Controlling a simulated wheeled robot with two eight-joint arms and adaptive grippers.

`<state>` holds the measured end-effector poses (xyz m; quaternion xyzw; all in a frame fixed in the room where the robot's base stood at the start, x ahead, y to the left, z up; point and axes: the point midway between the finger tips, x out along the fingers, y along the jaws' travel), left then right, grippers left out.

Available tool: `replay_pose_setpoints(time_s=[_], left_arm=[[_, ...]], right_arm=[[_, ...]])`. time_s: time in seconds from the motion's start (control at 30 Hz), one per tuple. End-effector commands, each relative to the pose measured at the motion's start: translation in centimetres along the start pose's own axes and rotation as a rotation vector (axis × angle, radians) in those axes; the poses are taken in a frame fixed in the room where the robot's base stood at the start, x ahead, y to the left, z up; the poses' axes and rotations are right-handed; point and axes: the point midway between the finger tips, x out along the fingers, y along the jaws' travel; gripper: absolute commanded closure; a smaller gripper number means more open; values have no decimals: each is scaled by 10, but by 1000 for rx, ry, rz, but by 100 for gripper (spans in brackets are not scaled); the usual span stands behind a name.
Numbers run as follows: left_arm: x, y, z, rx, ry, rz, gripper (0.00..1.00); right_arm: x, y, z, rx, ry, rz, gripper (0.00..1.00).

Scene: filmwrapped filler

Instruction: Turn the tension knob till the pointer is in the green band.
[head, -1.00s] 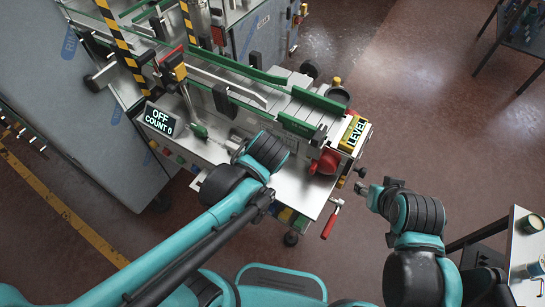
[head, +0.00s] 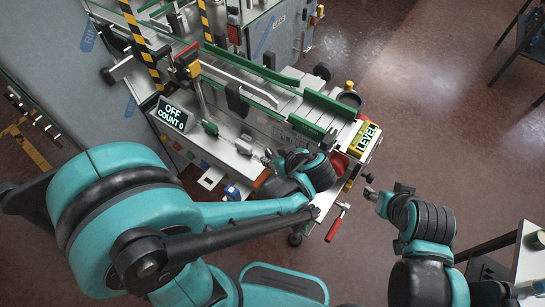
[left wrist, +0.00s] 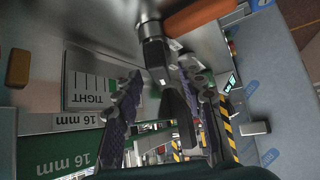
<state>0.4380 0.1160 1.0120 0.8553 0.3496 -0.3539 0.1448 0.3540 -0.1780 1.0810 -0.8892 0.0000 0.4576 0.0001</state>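My left gripper (head: 268,157) is at the front of the machine, partly hidden by its own wrist. In the left wrist view its two fingers (left wrist: 160,105) are apart. A dark tapered part (left wrist: 180,110) on a metal shaft shows between them, nearer the right finger; I cannot tell whether they touch. An orange cylinder (left wrist: 200,14) crosses above. I cannot tell which part is the tension knob. My right gripper (head: 369,186) is open and empty, right of the machine.
The machine (head: 225,150) carries green guide rails, an OFF / COUNT 0 display (head: 173,114) and a yellow LEVEL block (head: 367,137). A red-handled crank (head: 335,226) sticks out in front. A table (head: 530,260) stands at lower right. Open floor lies right of the machine.

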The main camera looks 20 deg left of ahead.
Motion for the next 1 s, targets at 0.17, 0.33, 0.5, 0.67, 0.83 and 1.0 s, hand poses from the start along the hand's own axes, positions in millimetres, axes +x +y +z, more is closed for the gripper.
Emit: replay_pose_setpoints(time_s=[0.17, 0.33, 0.5, 0.67, 0.83, 1.0], left_arm=[[18, 0, 1, -1, -1, -1, 60], [20, 0, 0, 1, -1, 0, 60], [20, 0, 0, 1, -1, 0, 71], [19, 0, 0, 1, -1, 0, 100], [19, 0, 0, 3, -1, 2, 100], [19, -1, 0, 21, -1, 20, 100]], right_arm=[[5, 0, 4, 0, 0, 0, 51], [5, 0, 4, 0, 0, 0, 51], [5, 0, 4, 0, 0, 0, 51], [5, 0, 4, 0, 0, 0, 51], [5, 0, 4, 0, 0, 0, 51], [5, 0, 4, 0, 0, 0, 51]])
